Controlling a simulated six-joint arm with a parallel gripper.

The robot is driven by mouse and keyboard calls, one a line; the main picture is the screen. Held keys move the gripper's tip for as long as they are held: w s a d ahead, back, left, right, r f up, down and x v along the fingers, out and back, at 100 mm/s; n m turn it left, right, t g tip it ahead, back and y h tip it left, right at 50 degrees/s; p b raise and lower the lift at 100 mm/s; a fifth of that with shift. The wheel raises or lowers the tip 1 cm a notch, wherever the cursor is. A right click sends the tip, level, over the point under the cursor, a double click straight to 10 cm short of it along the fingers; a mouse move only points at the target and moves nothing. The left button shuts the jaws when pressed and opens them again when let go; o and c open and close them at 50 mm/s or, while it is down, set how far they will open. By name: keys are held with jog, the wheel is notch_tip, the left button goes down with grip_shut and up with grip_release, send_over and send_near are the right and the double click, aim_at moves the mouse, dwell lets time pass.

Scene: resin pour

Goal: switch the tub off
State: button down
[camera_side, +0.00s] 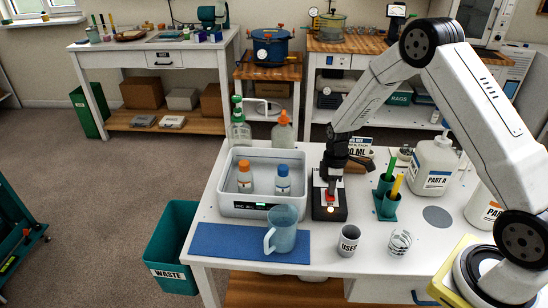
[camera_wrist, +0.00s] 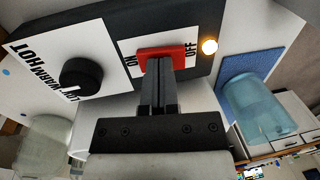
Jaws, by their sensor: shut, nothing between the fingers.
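The black control box (camera_side: 328,209) stands on the white table, right of the white tub (camera_side: 233,208). Its red switch (camera_wrist: 178,51) lies between the printed words ON and OFF in the wrist view. A small lamp (camera_wrist: 209,46) beside OFF glows amber; the lit lamp also shows in the side view (camera_side: 331,210). The tub holds an orange-capped bottle (camera_side: 245,177) and a blue-capped bottle (camera_side: 283,180). My gripper (camera_wrist: 158,62) is shut and empty, pointing down with its fingertips at the red switch. They hide part of it, and I cannot tell whether they touch it.
A black knob (camera_wrist: 82,77) marked LOW, WARM, HOT is on the same box. A blue jug (camera_side: 283,231) stands on a blue mat (camera_side: 225,240) in front of the tub. A USED cup (camera_side: 348,241) and a green holder (camera_side: 385,206) stand to the right.

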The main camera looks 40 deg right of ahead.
notch_tip(320, 180, up, 14)
jog(key=w+d, duration=0.1)
jog(key=shift+w+d, duration=0.15)
jog(key=shift+d, duration=0.05)
dwell(0.4)
jog(key=shift+f, duration=0.1)
jog(key=shift+s+a, duration=0.45)
jog(key=shift+a, duration=0.1)
jog(key=f, duration=0.4)
jog(key=s+a+f, duration=0.1)
jog(key=f, duration=0.8)
jog(key=shift+s+a+f, duration=0.15)
jog(key=shift+a+f, duration=0.05)
jog(key=shift+f, duration=0.1)
dwell(0.4)
